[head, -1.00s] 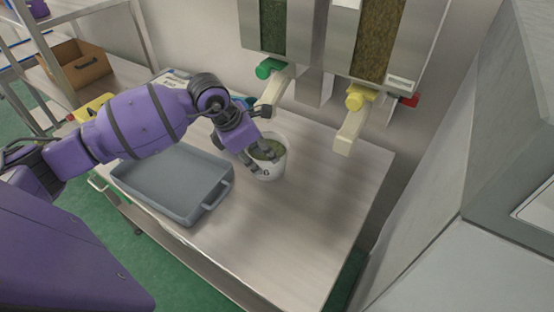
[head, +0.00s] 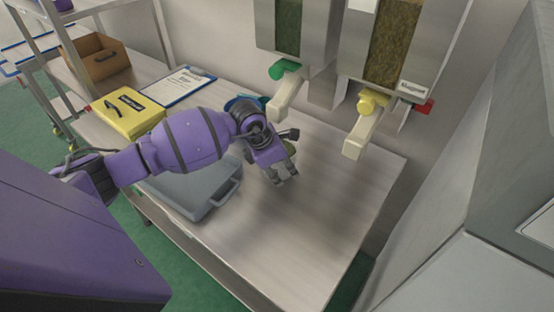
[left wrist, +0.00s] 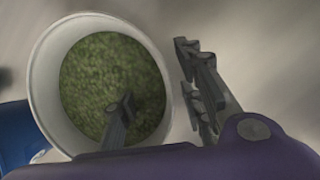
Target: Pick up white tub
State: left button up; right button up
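The white tub (left wrist: 42,80), filled with green granules, fills the left of the left wrist view. In the left wrist view my left gripper (left wrist: 160,92) is open, with one finger over the granules and the others outside the right rim. A gap shows between the rim and the outer fingers. Whether the inner finger touches the granules I cannot tell. My right gripper is in neither view.
Dispensers with a green spout (head: 284,70) and yellow spout (head: 371,104) hang above. The table's right is clear.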

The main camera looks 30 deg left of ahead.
pick_arm(q)
grip_shut()
jog(key=shift+r, duration=0.25)
dwell(0.4)
